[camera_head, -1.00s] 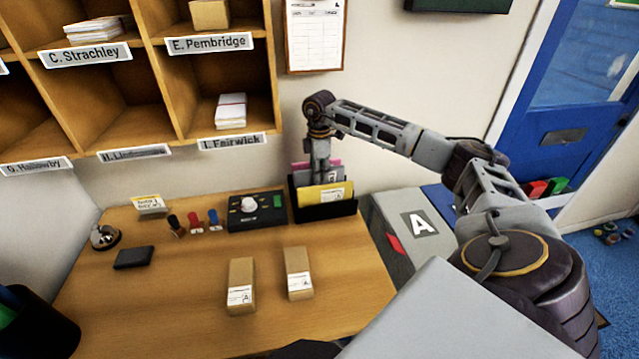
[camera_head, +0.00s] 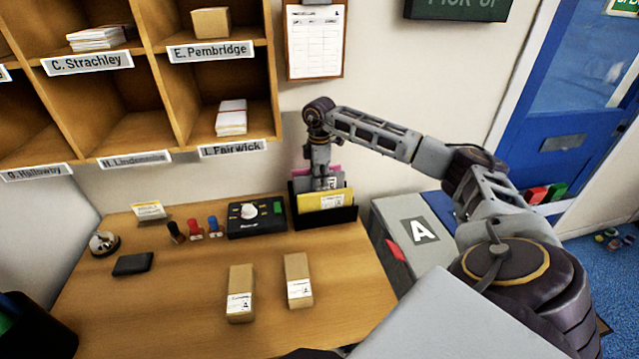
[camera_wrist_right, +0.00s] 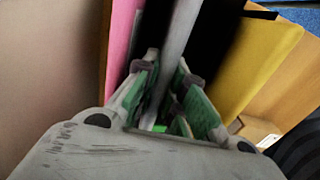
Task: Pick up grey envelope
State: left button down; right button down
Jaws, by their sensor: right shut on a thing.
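The grey envelope (camera_wrist_right: 178,38) stands on edge between the fingers of my right gripper (camera_wrist_right: 168,78) in the wrist view. The fingers are closed on it. In the head view my right gripper (camera_head: 321,176) points down into the black holder (camera_head: 325,219) at the back right of the desk. There the envelope is mostly hidden by the gripper and the yellow envelope (camera_head: 312,201). A pink envelope (camera_wrist_right: 121,42) stands on the other side of the grey one. My left gripper is not in view.
Two brown parcels (camera_head: 240,281) (camera_head: 297,267) lie at the desk's front. A grey bin marked A (camera_head: 395,258) stands right.

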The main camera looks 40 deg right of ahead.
jog(key=shift+r, duration=0.55)
notch_tip(320, 180, up, 8)
jog(key=shift+f+b, duration=0.1)
jog(key=shift+b, duration=0.25)
jog(key=shift+r, duration=0.5)
jog(key=shift+r, duration=0.1)
